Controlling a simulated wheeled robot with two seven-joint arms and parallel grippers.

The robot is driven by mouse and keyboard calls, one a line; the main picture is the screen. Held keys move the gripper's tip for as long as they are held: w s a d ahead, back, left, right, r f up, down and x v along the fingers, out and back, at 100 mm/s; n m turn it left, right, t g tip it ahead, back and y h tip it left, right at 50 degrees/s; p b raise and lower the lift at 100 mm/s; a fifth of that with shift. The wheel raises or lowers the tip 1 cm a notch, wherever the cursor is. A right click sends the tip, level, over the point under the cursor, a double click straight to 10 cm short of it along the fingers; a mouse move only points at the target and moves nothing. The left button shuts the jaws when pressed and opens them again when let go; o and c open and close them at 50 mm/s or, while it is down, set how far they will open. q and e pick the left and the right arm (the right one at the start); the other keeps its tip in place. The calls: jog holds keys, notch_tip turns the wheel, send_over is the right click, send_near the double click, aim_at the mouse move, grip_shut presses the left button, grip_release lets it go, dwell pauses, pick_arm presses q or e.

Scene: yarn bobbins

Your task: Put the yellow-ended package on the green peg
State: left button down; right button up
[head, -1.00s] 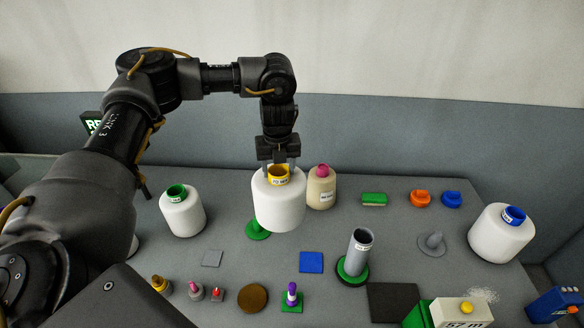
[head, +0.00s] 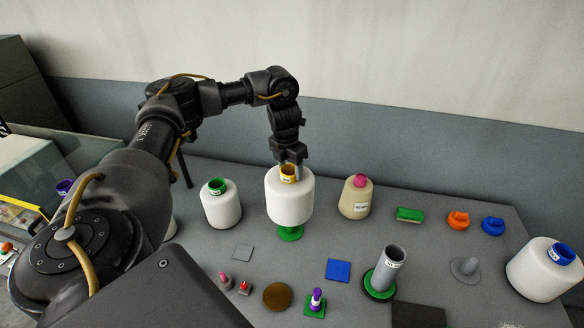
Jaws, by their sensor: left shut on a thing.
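The yellow-ended package (head: 289,200) is a white bobbin with a yellow ring at its top, upright in the middle of the head view. My left gripper (head: 289,166) points down from above and is shut on its yellow end. The green peg (head: 290,233) shows directly below the package: its round base and a short stem are visible, and its top is hidden behind or inside the package. I cannot tell whether the peg's tip is inside the package. My right gripper is not in view.
A green-ended package (head: 221,205) stands close on the left and a pink-ended beige cone (head: 356,197) on the right.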

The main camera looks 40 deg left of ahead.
pick_arm(q)
jog(key=shift+r, duration=0.1)
notch_tip(320, 180, down, 3)
jog(key=shift+w+f+b, duration=0.1)
jog(key=shift+f+b, duration=0.05)
jog(key=shift+b, duration=0.6)
